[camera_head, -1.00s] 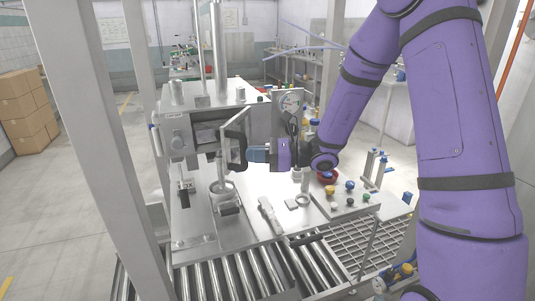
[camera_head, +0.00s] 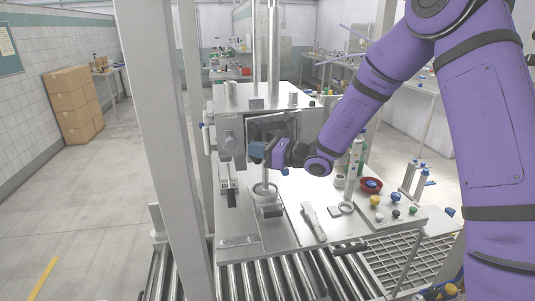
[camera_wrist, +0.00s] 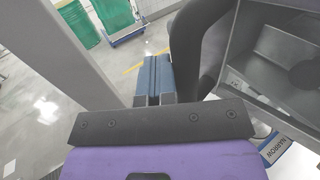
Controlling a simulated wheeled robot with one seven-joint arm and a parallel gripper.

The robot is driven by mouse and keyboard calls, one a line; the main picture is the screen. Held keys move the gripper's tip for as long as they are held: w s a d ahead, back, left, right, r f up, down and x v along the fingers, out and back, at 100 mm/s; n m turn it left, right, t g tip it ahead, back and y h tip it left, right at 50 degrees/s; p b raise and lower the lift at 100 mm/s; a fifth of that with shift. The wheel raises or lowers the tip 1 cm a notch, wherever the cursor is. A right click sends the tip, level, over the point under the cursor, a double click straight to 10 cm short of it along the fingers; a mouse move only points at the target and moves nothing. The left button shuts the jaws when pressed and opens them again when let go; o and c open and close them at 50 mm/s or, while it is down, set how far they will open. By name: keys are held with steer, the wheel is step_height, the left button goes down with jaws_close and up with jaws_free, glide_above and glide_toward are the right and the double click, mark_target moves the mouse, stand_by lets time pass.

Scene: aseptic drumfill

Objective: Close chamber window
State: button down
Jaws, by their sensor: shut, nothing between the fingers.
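The chamber window (camera_head: 283,127) is a dark-framed pane at the front of the steel chamber (camera_head: 230,122). In the head view it lies over or close to the opening; I cannot tell whether it is flush. My gripper (camera_head: 257,150) is shut and empty at the window's lower left part, partly covering it. In the wrist view my blue-grey fingers (camera_wrist: 153,78) are together, just left of a thick dark frame edge (camera_wrist: 188,50). Right of that edge the grey chamber interior (camera_wrist: 285,45) shows. Contact between fingers and frame is unclear.
Below the window stands a round filling port (camera_head: 264,190). A roller conveyor (camera_head: 275,270) runs in front. A steel post (camera_head: 168,130) stands close at left.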

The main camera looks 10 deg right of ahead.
steer(key=shift+w+a+m+t+h, duration=0.25)
steer(key=shift+w+a, duration=0.3)
steer(key=shift+w, duration=0.3)
steer(key=shift+w+a+m+t+h, duration=0.2)
steer(key=shift+w+a, duration=0.3)
steer(key=shift+w, duration=0.35)
